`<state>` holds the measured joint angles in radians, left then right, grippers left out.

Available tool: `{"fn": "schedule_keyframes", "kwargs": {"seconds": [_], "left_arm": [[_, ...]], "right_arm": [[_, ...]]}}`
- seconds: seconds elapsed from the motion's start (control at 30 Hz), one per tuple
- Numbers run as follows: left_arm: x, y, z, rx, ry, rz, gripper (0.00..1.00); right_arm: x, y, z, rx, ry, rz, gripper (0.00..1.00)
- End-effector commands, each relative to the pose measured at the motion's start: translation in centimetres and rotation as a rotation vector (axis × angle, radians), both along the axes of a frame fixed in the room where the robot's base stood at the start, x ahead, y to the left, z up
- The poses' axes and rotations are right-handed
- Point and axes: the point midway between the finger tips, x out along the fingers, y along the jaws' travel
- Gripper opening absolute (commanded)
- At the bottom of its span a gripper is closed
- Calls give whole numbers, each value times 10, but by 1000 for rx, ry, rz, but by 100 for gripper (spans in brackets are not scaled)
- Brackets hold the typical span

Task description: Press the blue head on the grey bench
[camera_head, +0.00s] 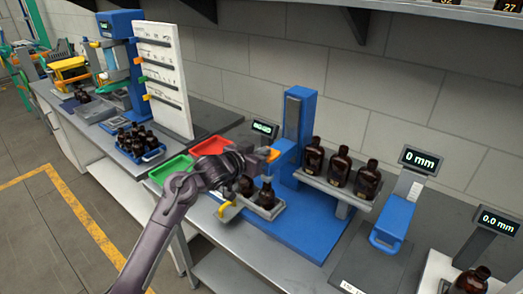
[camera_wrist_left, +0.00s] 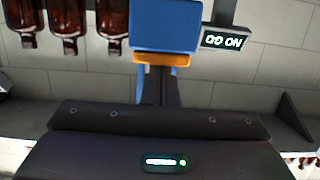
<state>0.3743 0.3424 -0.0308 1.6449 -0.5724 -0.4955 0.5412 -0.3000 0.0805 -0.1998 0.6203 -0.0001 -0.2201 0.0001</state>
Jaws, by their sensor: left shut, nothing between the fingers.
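The blue head (camera_head: 287,153) juts from a blue column (camera_head: 298,115) on a blue base plate on the grey bench (camera_head: 225,234). It has an orange part at its front end. Amber bottles (camera_head: 266,196) stand in a grey holder below it, partly hidden by my arm. My left gripper (camera_head: 262,158) is shut and empty, close to the orange end of the head. In the left wrist view the blue head (camera_wrist_left: 167,25) and its orange strip (camera_wrist_left: 163,59) sit just beyond my shut fingers (camera_wrist_left: 160,88). I cannot tell whether they touch. My right gripper is not in view.
Several amber bottles (camera_head: 339,168) stand on a raised grey rack right of the column. A display (camera_wrist_left: 223,39) reads NO GO, upside down in the wrist view. Red (camera_head: 212,146) and green (camera_head: 171,168) trays lie left. A blue-handled gauge (camera_head: 392,222) stands right.

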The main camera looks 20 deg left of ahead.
Motion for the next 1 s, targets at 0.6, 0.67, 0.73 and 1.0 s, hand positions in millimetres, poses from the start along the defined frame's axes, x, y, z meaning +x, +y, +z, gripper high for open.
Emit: {"fn": "schedule_keyframes", "kwargs": {"seconds": [0.6, 0.67, 0.73, 1.0], "left_arm": [[-84, 32, 35, -1, -12, 1, 0], [-87, 33, 36, -2, -12, 1, 0], [-89, 34, 37, -2, -12, 1, 0], [-89, 34, 38, -3, -13, 2, 0]], "right_arm": [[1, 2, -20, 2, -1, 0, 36], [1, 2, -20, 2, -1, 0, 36], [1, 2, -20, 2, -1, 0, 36], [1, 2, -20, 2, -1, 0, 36]]}}
